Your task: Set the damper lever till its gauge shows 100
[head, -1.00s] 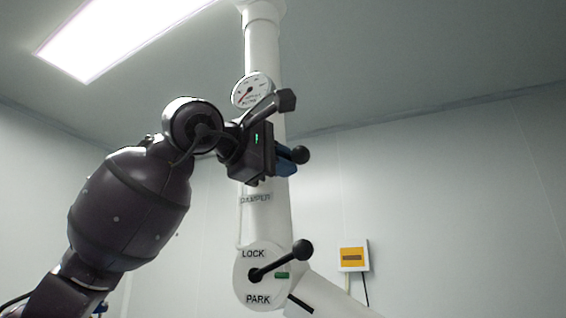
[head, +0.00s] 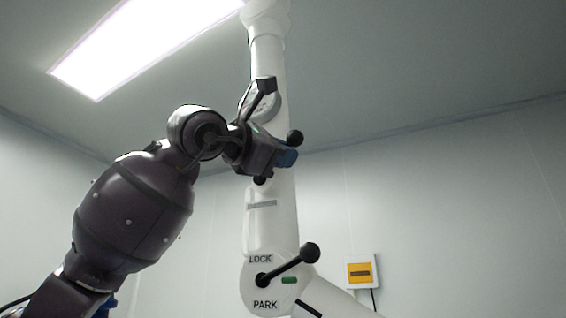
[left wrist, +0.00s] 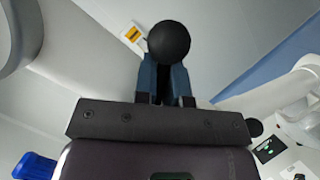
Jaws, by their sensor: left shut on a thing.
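The damper lever's black ball knob (head: 295,137) sticks out past my left gripper (head: 287,158) on the white column (head: 270,225). My left gripper's blue fingers are shut on the damper lever just below the knob. The left wrist view shows the knob (left wrist: 169,41) beyond the two fingers (left wrist: 164,82); the rest of the lever is largely hidden. The round white gauge (head: 273,105) sits above on the column, partly covered by my wrist's dark bracket, and its reading cannot be made out. A blurred label plate (head: 262,204) sits below the gripper. My right gripper is not in view.
Lower on the column is a white disc (head: 252,292) marked LOCK and PARK, with its own black-knobbed lever (head: 290,265) pointing up right and a green mark. A yellow-and-white box (head: 362,271) hangs on the wall at right.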

